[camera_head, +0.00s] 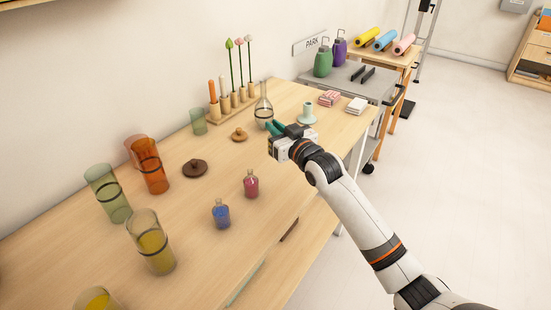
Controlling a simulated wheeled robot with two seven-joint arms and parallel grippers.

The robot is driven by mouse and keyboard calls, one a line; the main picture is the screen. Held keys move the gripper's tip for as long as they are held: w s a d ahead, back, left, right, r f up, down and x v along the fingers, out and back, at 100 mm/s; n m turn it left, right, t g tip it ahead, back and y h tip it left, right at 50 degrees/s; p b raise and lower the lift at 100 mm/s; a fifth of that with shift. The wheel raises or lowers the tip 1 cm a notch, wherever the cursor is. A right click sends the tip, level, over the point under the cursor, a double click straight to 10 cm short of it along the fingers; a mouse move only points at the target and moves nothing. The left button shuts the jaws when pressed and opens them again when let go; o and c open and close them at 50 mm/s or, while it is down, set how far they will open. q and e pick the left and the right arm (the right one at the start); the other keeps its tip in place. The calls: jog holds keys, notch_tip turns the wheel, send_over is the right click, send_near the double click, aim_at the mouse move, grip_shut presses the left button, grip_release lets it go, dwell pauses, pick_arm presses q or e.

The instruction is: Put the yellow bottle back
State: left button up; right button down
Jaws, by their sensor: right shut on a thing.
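My right gripper (275,128) reaches over the table from the right, with its teal fingers pointing left near the clear glass flask (264,111). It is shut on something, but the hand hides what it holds. I cannot make out a small yellow bottle anywhere. A small blue bottle (221,215) and a small pink bottle (251,185) stand upright near the table's front edge, in a slanting line towards the gripper. My left gripper is not in view.
The wooden table (205,250) holds orange, green and yellow glass cylinders (151,243) on the left. A dark lid (195,168) and a small brown lid (239,135) lie mid-table. A rack of tubes (233,104) stands behind. A grey cart (350,82) stands beyond.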

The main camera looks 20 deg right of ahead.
notch_tip(320, 180, down, 6)
jog(key=shift+r, duration=0.25)
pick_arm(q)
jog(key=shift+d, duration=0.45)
pick_arm(e)
jog(key=shift+f, duration=0.45)
jog(key=shift+f, duration=0.1)
jog(key=c, duration=1.4)
grip_release()
jog(key=shift+c, duration=0.2)
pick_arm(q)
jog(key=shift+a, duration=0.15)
pick_arm(e)
jog(key=shift+s+d, duration=0.1)
jog(key=shift+s, duration=0.25)
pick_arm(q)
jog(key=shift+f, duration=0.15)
pick_arm(e)
jog(key=v, duration=1.1)
jog(key=shift+s+d, duration=0.1)
jog(key=shift+s, duration=0.1)
